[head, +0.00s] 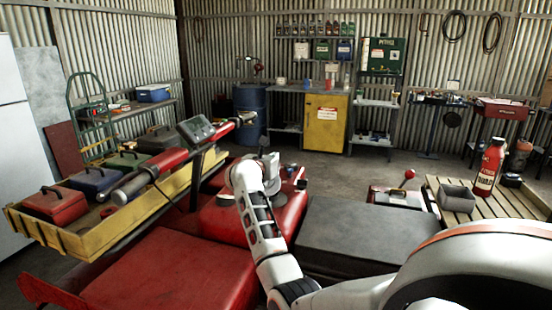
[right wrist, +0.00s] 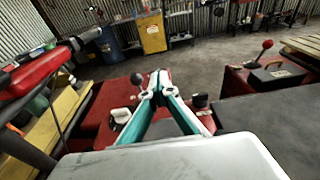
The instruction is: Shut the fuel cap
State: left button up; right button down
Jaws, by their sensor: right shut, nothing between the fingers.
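My right gripper (head: 270,168) is shut and empty over the red quad body (head: 222,222); its closed fingertips also show in the right wrist view (right wrist: 156,84). A pale fitting (right wrist: 121,115) sits on the red body to the left, and a short black cylinder (right wrist: 200,100) to the right. I cannot tell which of these is the fuel cap or whether it is raised. My left gripper is out of view.
The handlebar (head: 170,165) with its display crosses on the left, above a yellow tray (head: 100,235) of toolboxes. A dark grey seat-like pad (head: 350,235) lies right of my arm.

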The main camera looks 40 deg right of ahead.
jog(key=d+f+y, duration=0.1)
jog(key=f, duration=0.1)
jog(key=w+d+f+g+y, duration=0.1)
jog(key=f, duration=0.1)
jog(key=w+d+f+y, duration=0.1)
jog(key=d+f, duration=0.1)
jog(key=shift+w+f+g+y, duration=0.2)
jog(key=shift+g+y, duration=0.1)
jog(key=shift+g, duration=0.1)
jog(key=shift+d+f+b, duration=0.1)
jog(key=shift+f+b, duration=0.25)
jog(key=shift+b, duration=0.05)
jog(key=shift+w+d+f+b, duration=0.1)
jog(key=shift+d+f+b, duration=0.05)
jog(key=shift+f, duration=0.25)
jog(key=shift+w+d+f+b, duration=0.1)
jog(key=shift+f+b, duration=0.05)
jog(key=shift+f, duration=0.2)
